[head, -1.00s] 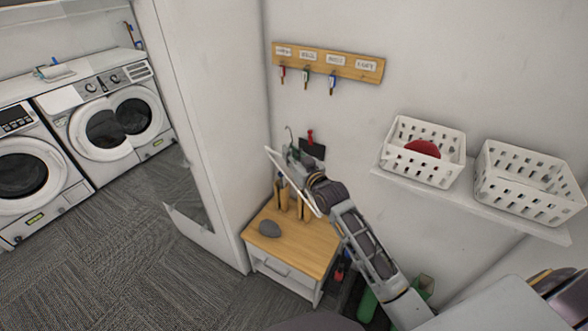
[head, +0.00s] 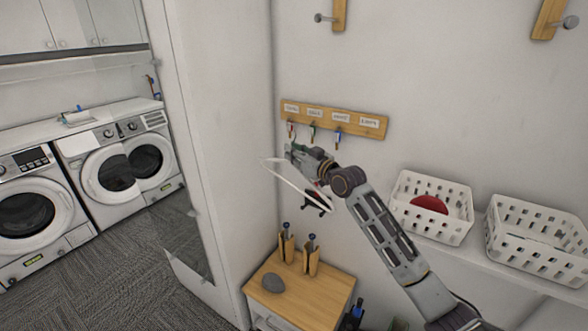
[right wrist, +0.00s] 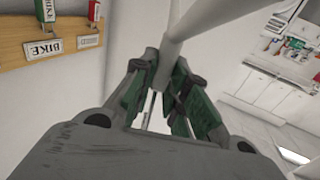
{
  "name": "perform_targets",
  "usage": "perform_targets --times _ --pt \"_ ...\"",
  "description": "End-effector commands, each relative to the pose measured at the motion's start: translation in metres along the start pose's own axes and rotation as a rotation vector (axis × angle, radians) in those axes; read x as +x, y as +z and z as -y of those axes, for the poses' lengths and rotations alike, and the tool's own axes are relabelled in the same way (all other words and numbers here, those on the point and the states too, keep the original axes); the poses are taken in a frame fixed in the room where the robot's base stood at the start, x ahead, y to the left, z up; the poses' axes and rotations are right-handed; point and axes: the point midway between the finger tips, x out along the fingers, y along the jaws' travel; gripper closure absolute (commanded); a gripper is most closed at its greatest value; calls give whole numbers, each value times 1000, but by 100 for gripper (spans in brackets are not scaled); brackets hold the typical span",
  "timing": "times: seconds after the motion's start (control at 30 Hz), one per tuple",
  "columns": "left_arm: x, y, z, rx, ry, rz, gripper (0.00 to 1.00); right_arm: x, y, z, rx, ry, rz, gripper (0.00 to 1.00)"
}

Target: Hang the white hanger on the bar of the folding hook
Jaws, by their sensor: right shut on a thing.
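The white hanger (head: 291,181) is in my right gripper (head: 296,152), held tilted in front of the wall, left of the middle of the head view. In the right wrist view the fingers (right wrist: 168,95) close around a pale white bar of the hanger (right wrist: 178,38). The hanger's outline is partly hidden by my gripper and arm. Two wooden wall mounts with grey pegs show at the top edge, one above the hanger (head: 339,14) and one at the right (head: 548,18). Both are cut off, and I cannot tell which is the folding hook. My left gripper is out of view.
A wooden key rack (head: 333,119) with hanging keys is on the wall just above my gripper. A small wooden-topped cabinet (head: 318,290) stands below. White baskets (head: 432,207) sit on a shelf at the right. A tall white panel (head: 215,120) stands at the left.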

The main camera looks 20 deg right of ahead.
Motion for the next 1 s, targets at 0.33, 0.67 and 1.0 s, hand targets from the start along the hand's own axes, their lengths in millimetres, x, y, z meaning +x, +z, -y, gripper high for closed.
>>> perform_targets --times 0.33,0.67,1.0 --pt "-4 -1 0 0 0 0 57 4 -73 -11 -4 -72 -4 100" --pt "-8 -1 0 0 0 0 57 -3 -143 -19 -4 -142 -4 100" --pt "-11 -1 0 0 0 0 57 -24 -218 -25 -4 -215 -4 100"
